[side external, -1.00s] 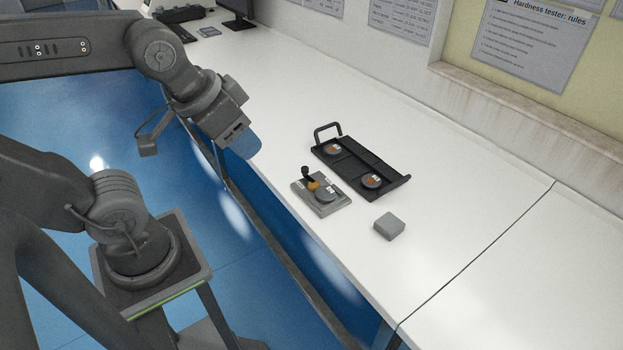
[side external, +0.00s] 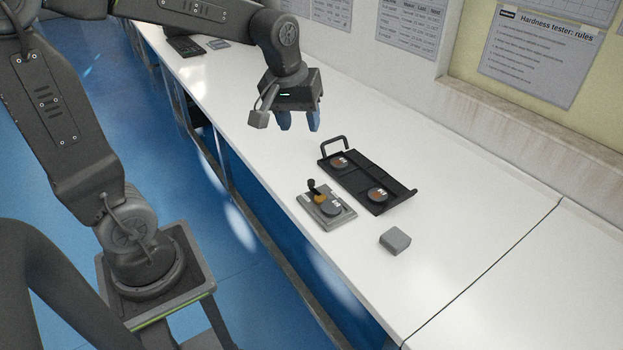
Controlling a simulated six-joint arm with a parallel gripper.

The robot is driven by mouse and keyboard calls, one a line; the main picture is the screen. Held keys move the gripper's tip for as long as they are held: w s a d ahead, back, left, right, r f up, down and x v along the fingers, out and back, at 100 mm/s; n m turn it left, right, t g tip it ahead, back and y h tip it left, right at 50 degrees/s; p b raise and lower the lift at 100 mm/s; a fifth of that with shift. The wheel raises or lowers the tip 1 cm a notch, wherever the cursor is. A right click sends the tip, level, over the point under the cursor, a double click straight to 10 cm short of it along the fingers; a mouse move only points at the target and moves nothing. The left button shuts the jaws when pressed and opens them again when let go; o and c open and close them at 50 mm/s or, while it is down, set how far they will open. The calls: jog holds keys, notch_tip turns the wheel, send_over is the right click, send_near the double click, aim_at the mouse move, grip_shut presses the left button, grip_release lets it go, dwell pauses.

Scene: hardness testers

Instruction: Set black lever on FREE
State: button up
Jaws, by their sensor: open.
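The black lever (side external: 312,186) stands up from the left part of a small grey fixture plate (side external: 335,224) on the white bench. A brass-coloured part (side external: 320,198) sits at its foot, and a round grey disc with a small label (side external: 331,208) lies beside it. Any FREE marking is too small to read. My gripper (side external: 299,122) is open and empty, with blue fingers pointing down. It hangs above the bench, up and slightly left of the lever in the picture, and apart from it.
A black tray (side external: 360,178) with a raised handle holds two round discs, right behind the fixture. A grey block (side external: 395,240) lies to the right of the fixture. The bench (side external: 480,230) is clear on the right. A wall with posted sheets rises behind.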

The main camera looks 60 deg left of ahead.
jog(key=w+a+f+n+g, duration=0.2)
jog(key=w+a+f+n, duration=0.3)
jog(key=w+a+f, duration=0.2)
jog(key=n, duration=0.3)
send_over(312, 181)
notch_tip(312, 181, down, 5)
jog(key=shift+g+h, duration=0.3)
jog(key=shift+g, duration=0.1)
notch_tip(312, 181, down, 14)
jog(key=shift+f, duration=0.1)
grip_shut()
